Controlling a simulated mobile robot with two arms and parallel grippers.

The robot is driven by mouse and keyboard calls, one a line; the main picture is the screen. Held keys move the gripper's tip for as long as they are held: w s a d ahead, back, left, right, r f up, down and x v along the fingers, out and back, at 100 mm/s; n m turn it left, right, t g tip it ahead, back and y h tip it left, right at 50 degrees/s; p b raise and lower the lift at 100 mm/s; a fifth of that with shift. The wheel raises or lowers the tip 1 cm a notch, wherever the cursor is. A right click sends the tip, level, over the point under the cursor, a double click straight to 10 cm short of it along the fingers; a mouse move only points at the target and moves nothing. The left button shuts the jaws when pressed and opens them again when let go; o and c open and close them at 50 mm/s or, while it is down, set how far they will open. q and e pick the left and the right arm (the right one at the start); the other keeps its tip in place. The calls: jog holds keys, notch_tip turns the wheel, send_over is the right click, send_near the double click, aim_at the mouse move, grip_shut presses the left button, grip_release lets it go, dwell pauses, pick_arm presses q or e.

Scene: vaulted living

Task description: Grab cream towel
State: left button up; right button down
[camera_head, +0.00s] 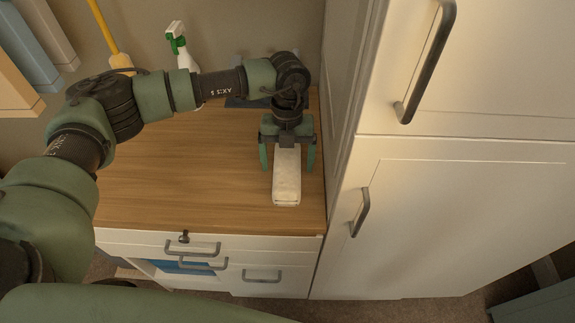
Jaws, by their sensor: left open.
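The cream towel (287,185) is a narrow folded block lying on the wooden countertop (170,180), near its right side. Its near end lies a little back from the counter's front edge. My left gripper (288,165) is above the towel with its fingers pointing down. One green finger is on each side of the towel, with gaps visible, so the gripper is open. The towel's far end is hidden under the gripper. My right gripper is not in view.
A tall white cabinet (450,220) with dark handles stands close to the right of the counter. A white spray bottle with a green top (180,48) is at the back. A dark flat item (245,103) lies behind the gripper. The counter's left and middle are clear.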

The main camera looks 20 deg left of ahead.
pick_arm(q)
jog(key=shift+s+f, duration=0.15)
jog(key=shift+f, duration=0.75)
jog(key=shift+c, duration=0.2)
jog(key=c, duration=1.6)
jog(key=shift+o, duration=0.2)
